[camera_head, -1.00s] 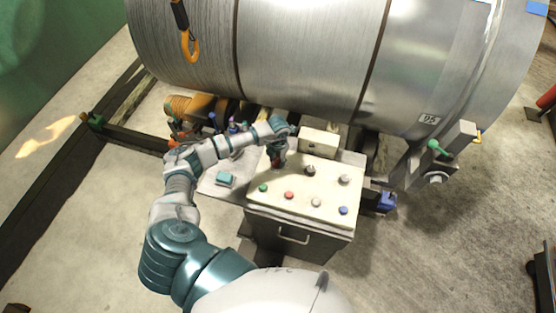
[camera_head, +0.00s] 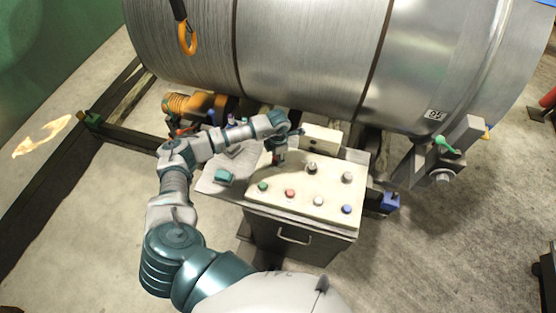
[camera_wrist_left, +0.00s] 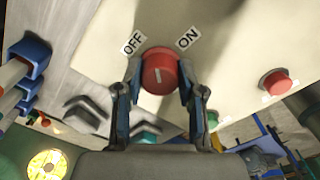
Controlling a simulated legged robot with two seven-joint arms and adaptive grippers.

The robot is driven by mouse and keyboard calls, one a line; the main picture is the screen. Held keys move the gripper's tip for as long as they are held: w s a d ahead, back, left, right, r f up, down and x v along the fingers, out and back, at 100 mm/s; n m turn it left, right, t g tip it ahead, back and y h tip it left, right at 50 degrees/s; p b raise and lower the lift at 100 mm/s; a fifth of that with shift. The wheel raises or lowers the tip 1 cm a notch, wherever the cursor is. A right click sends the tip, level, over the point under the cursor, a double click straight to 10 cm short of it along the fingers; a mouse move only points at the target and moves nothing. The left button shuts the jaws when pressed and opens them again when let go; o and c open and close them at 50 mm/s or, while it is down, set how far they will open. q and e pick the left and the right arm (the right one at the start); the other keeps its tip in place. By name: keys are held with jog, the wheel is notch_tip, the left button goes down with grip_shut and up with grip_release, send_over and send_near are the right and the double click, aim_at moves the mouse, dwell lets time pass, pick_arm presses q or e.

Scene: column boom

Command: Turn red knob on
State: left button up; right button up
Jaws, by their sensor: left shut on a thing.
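The red knob (camera_wrist_left: 160,72) sits on the cream control panel (camera_wrist_left: 110,25), between an OFF label (camera_wrist_left: 133,42) and an ON label (camera_wrist_left: 188,38). Its white mark is near upright in the left wrist view, between the two labels. My left gripper (camera_wrist_left: 158,82) is shut on the red knob, with one finger on each side. In the head view my left gripper (camera_head: 279,158) points down at the back left of the panel (camera_head: 325,190) and mostly hides the knob. My right gripper is in neither view.
The panel also carries a green button (camera_head: 263,186), a red button (camera_head: 290,193), a blue button (camera_head: 347,209) and grey-topped knobs (camera_head: 312,168). A cream box (camera_head: 321,138) stands behind. A large metal drum (camera_head: 310,60) lies beyond.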

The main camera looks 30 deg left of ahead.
pick_arm(q)
jog(key=shift+a+f+m+b, duration=0.1)
jog(key=shift+f+m+b, duration=0.2)
jog(key=shift+m+b, duration=0.5)
jog(key=m+b, duration=0.2)
jog(key=m, duration=0.2)
jog(key=shift+b, duration=0.35)
jog(key=m+b, duration=0.3)
jog(key=m, duration=0.1)
jog(key=shift+r, duration=0.1)
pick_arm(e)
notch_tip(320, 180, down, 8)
pick_arm(q)
jog(key=shift+m, duration=0.4)
jog(key=shift+m+b, duration=0.55)
jog(key=shift+m, duration=0.05)
jog(key=shift+r+m+b, duration=0.2)
jog(key=shift+m+b, duration=0.1)
jog(key=shift+m, duration=0.2)
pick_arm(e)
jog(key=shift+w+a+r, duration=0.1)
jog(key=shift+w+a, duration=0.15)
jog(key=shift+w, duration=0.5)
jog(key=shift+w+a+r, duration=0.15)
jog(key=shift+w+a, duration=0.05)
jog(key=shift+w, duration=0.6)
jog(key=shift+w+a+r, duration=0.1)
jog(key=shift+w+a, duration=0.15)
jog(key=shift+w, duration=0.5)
